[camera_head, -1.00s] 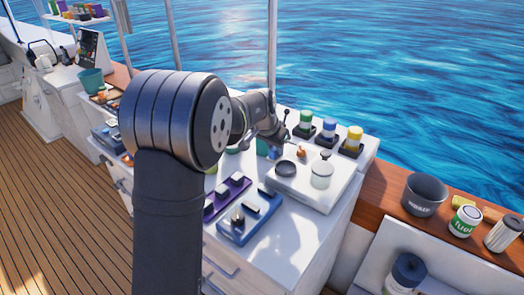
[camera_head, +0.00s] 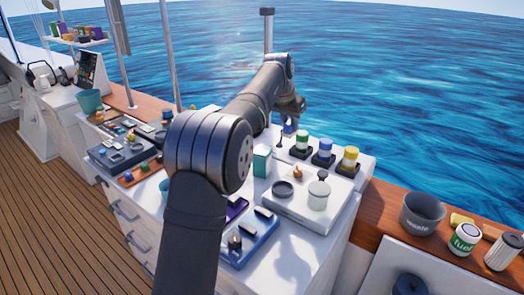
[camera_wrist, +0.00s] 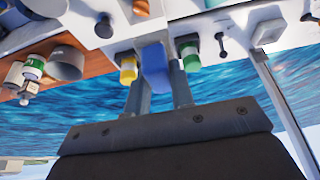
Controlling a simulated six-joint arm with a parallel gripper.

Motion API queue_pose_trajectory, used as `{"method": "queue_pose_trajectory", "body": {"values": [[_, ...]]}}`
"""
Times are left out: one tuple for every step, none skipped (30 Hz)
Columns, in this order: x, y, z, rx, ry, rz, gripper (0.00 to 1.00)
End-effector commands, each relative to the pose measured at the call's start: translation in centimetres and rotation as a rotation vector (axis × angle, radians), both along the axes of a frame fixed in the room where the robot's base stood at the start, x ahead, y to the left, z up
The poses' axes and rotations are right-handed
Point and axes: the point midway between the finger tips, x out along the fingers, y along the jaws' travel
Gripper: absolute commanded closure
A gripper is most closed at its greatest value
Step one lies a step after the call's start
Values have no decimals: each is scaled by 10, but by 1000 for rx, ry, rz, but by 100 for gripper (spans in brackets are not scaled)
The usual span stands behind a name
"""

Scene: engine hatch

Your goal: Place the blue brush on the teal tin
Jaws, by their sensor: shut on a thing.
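My gripper (camera_head: 291,117) is shut on the blue brush (camera_wrist: 155,65), whose blue block shows between the two fingers in the wrist view. In the head view the brush (camera_head: 289,128) is a small blue patch below the gripper, held up near the green-topped can. A teal-and-white box-shaped container (camera_head: 262,161), apparently the teal tin, stands on the white counter left of the raised white plate. The gripper is beyond it and to its right, apart from it.
A white plate (camera_head: 300,218) carries a dark disc and a lidded jar. A blue tray (camera_head: 248,243) lies in front. A grey bin (camera_head: 422,213) stands right. Water lies beyond.

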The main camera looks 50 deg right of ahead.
Motion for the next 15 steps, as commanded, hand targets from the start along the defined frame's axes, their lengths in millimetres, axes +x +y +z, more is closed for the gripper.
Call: {"method": "queue_pose_trajectory", "body": {"values": [[2,-1,1,1,0,1,100],[4,-2,0,1,0,1,100],[9,-2,-2,3,0,3,100],[13,-3,-4,3,0,3,100],[18,-3,-7,3,0,3,100],[26,-3,-12,3,1,4,100],[33,-4,-17,3,1,5,100],[40,-4,-21,3,2,5,100],[49,-5,-27,3,2,4,100],[57,-5,-31,3,2,5,100],[64,-6,-35,2,1,5,100],[73,-7,-41,3,1,4,100],[79,-7,-44,2,1,4,100],[86,-8,-48,2,1,4,100],[93,-8,-53,2,0,3,100]]}}
